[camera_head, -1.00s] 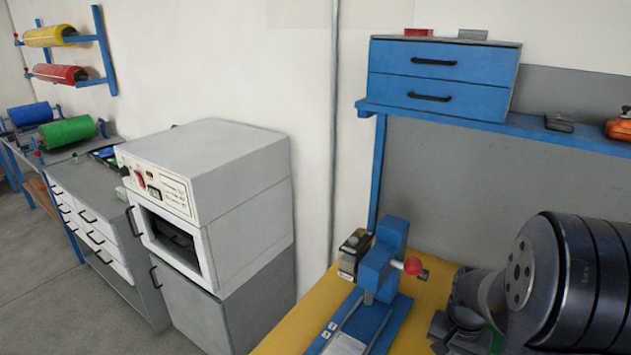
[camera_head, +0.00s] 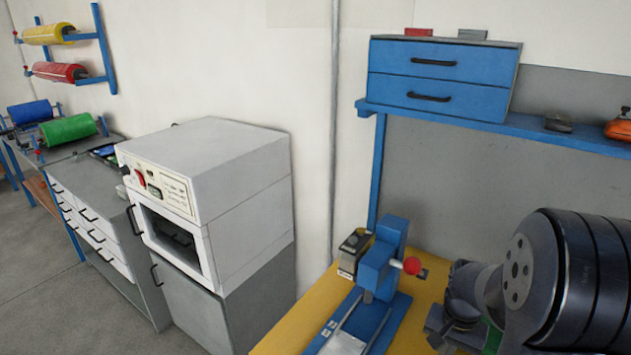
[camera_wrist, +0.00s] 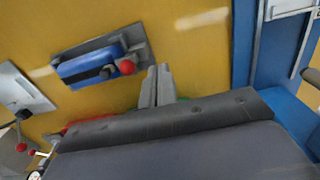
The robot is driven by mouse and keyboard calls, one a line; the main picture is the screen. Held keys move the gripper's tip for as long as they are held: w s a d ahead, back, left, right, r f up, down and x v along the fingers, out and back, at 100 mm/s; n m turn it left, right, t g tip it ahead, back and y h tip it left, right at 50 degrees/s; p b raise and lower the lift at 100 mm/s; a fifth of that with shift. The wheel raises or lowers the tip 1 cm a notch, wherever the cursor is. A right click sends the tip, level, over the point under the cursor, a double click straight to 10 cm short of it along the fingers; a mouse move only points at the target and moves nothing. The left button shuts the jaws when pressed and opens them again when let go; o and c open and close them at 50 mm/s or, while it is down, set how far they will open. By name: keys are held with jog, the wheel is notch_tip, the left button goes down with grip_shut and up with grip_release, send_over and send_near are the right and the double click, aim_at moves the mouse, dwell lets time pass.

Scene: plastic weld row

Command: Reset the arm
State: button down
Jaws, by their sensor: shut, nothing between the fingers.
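My gripper (camera_wrist: 158,86) shows in the wrist view with its two grey fingers together and nothing between them. It points over the yellow bench top (camera_wrist: 190,55). In the head view my arm fills the lower right, and the fingertips cannot be made out there. A blue-and-grey device with a red knob (camera_wrist: 100,65) lies left of the fingers in the wrist view, apart from them. A blue press with a red ball handle (camera_head: 380,265) stands on the bench left of my arm in the head view.
A blue shelf (camera_head: 480,125) above the bench carries a blue drawer box (camera_head: 440,75). A white oven (camera_head: 210,175) stands left of the bench. Further left is a grey drawer table (camera_head: 95,195). Red and green things show partly behind my gripper body in the wrist view.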

jog(key=shift+r+p, duration=1.4)
jog(key=shift+r, duration=0.85)
